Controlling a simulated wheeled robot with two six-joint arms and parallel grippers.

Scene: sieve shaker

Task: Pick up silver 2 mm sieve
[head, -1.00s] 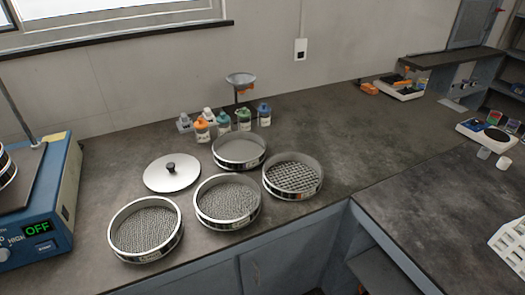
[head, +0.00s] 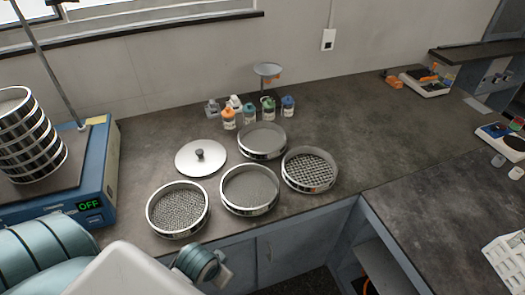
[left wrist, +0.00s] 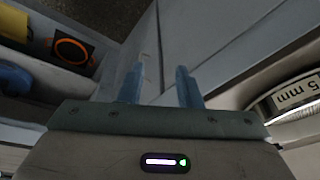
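Four silver round sieves stand on the dark bench: a left one with grainy-looking mesh (head: 178,209), a middle one with finer mesh (head: 250,188), a smooth-looking one (head: 262,139) behind, and a wide-mesh one (head: 309,170) at right. Their labels are too small to read in the head view, so I cannot tell which is 2 mm. In the left wrist view, a sieve label (left wrist: 296,93) at the right edge shows "5 mm". My left gripper (left wrist: 160,85) is open and empty, fingers apart, beside the cabinet front. My right gripper is out of view.
A blue shaker (head: 95,190) reading OFF stands at left with a sieve stack (head: 30,135) on it. A silver lid (head: 200,158) lies behind the sieves. Several small bottles (head: 249,113) stand farther back. The bench right of the sieves is clear.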

